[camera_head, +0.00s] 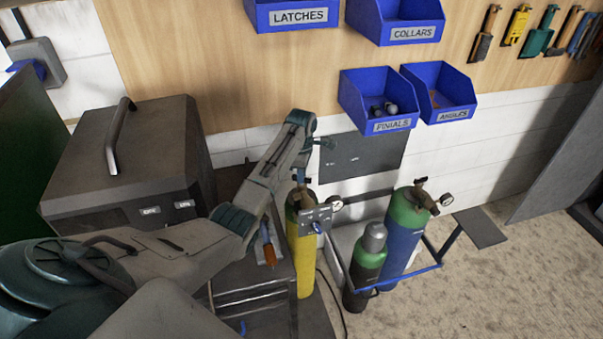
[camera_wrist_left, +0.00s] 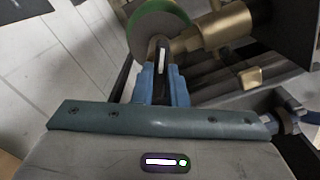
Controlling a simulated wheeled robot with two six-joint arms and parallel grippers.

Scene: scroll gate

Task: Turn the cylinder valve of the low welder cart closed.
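A yellow gas cylinder (camera_head: 306,262) stands beside the dark cabinet in the head view, with brass fittings, a grey plate and a gauge (camera_head: 336,202) at its top. My left gripper (camera_head: 300,176) points down just above this top. In the left wrist view, the blue fingers (camera_wrist_left: 161,75) lie close together in front of a round, green-rimmed disc (camera_wrist_left: 146,22), beside a brass valve body (camera_wrist_left: 222,27). A narrow dark and white piece shows between the fingertips. I cannot tell whether they grip the disc or only overlap it. My right gripper is not in view.
A dark welder box (camera_head: 125,150) with a handle stands left of the cylinder. A blue-railed cart (camera_head: 412,275) with green-topped cylinders stands to the right. Blue bins (camera_head: 378,100) hang on the wall behind. Open floor (camera_head: 500,290) lies at the right.

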